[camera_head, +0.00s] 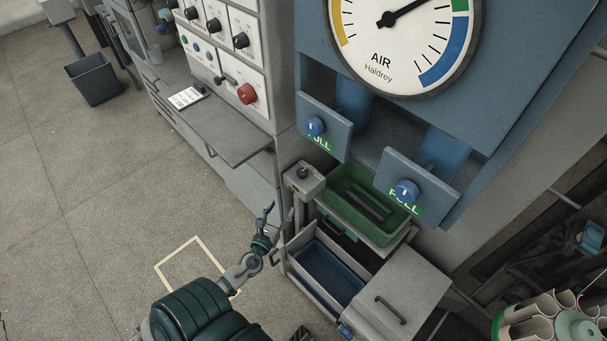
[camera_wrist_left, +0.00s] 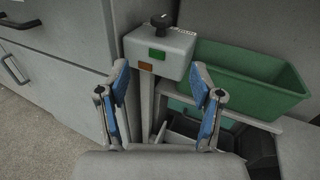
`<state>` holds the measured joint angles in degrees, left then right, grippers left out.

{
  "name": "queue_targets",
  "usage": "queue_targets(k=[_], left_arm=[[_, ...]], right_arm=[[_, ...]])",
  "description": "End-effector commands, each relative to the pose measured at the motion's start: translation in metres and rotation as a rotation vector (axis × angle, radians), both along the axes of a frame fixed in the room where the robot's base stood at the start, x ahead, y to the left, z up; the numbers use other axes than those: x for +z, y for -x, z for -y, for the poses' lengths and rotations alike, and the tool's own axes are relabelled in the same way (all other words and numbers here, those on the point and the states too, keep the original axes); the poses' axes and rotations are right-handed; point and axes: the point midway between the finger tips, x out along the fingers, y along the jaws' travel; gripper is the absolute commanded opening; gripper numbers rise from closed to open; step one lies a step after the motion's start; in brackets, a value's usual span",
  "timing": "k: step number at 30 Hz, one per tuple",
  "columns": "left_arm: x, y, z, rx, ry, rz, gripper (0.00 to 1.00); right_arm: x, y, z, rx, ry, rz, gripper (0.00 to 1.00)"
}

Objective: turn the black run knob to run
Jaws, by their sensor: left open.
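The black run knob (camera_wrist_left: 161,20) stands on top of a small grey control box (camera_wrist_left: 160,52) in the left wrist view. The box front has a green button (camera_wrist_left: 157,55) and an orange button (camera_wrist_left: 146,67). In the head view the knob (camera_head: 302,171) is a small dark shape on the box (camera_head: 305,184). My left gripper (camera_head: 278,213) is open and empty, short of the box and apart from the knob. Its two blue-padded fingers frame the box in the wrist view (camera_wrist_left: 160,78). Which way the knob points is too small to tell. My right gripper is not visible.
A green bin (camera_head: 367,203) sits right of the box, above a blue-lined drawer (camera_head: 312,240). Blue pull flaps (camera_head: 325,125) and a large air gauge (camera_head: 402,40) are above. A grey cabinet with a shelf (camera_head: 225,125) stands left.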

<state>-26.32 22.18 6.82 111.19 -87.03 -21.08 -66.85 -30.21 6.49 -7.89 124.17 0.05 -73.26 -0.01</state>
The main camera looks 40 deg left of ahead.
Motion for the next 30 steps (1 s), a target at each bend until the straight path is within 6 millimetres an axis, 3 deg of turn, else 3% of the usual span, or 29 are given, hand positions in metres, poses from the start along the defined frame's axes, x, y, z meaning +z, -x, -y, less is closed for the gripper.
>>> queue_targets(k=[3, 8, 18, 24, 30], left_arm=[[0.006, -0.003, 0.000, -0.005, -0.034, 0.008, 0.66], [0.009, -0.020, -0.005, -0.006, -0.038, 0.011, 0.66], [0.008, -0.095, -0.029, -0.004, -0.035, 0.011, 0.66], [0.007, -0.136, -0.042, -0.004, -0.035, 0.010, 0.66], [0.006, -0.160, -0.049, -0.004, -0.034, 0.009, 0.66]], right_arm=[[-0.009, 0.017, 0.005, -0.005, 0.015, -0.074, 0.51], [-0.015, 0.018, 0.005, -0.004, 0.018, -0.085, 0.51], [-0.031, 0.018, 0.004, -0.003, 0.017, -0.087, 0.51], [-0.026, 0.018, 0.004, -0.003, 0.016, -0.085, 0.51], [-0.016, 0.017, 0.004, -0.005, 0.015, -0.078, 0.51]])
